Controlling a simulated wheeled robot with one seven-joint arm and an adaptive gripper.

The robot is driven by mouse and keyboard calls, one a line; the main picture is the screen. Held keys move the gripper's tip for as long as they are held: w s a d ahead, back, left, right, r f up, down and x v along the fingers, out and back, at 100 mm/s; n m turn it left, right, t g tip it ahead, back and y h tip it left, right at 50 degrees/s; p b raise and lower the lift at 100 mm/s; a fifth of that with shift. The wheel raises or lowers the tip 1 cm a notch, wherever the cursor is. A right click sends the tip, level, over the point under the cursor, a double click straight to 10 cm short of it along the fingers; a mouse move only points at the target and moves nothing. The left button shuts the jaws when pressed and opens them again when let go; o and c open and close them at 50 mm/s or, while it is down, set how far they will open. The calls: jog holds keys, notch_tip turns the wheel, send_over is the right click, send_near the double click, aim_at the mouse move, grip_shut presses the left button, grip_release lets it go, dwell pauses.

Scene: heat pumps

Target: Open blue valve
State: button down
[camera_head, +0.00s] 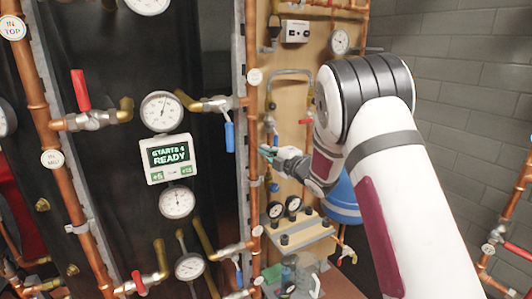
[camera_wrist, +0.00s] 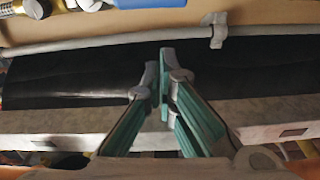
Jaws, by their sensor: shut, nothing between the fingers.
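A blue valve handle (camera_head: 229,136) hangs straight down from a metal valve body on the copper pipework, left of my gripper in the head view. A second blue handle (camera_head: 239,273) hangs lower down near the bottom. My gripper (camera_head: 268,152) is to the right of the upper blue handle and a little lower, apart from it in the picture. In the wrist view, my gripper (camera_wrist: 159,72) has its teal fingers together and empty. A blue piece (camera_wrist: 150,3) shows at the top edge there, beyond the fingertips, cut off by the frame; I cannot tell which handle it is.
Red handles (camera_head: 80,90) and round gauges (camera_head: 162,111) sit on the dark panel to the left. A display box (camera_head: 168,158) reads "READY". A vertical copper pipe (camera_head: 252,100) stands beside my gripper. A grey brick wall (camera_head: 470,110) is at right.

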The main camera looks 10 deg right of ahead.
jog(key=v, duration=0.7)
jog(key=shift+s, duration=0.35)
jog(key=shift+r, duration=0.1)
jog(key=s+d+r+m+g+h, duration=0.2)
jog(key=s+d+r+m+h, duration=0.15)
jog(key=s+m, duration=0.3)
jog(key=s+d+r+m+g+h, duration=0.3)
jog(key=s+m+h, duration=0.25)
jog(key=s, duration=0.25)
jog(key=s+a+f+m+g, duration=0.2)
jog(key=s+m+g, duration=0.1)
jog(key=s, duration=1)
jog(key=s+a+f+m+g+y, duration=0.1)
jog(key=s+a+m+g, duration=0.2)
jog(key=s, duration=0.9)
jog(key=s+a+f+m+g, duration=0.15)
jog(key=s+m+g, duration=0.25)
jog(key=s, duration=0.9)
notch_tip(320, 180, up, 15)
jog(key=t+p, duration=0.2)
jog(key=p, duration=1.1)
jog(key=shift+s+d+f+t+p, duration=0.2)
jog(key=shift+s+d+t+p, duration=0.1)
jog(key=shift+t+p, duration=0.1)
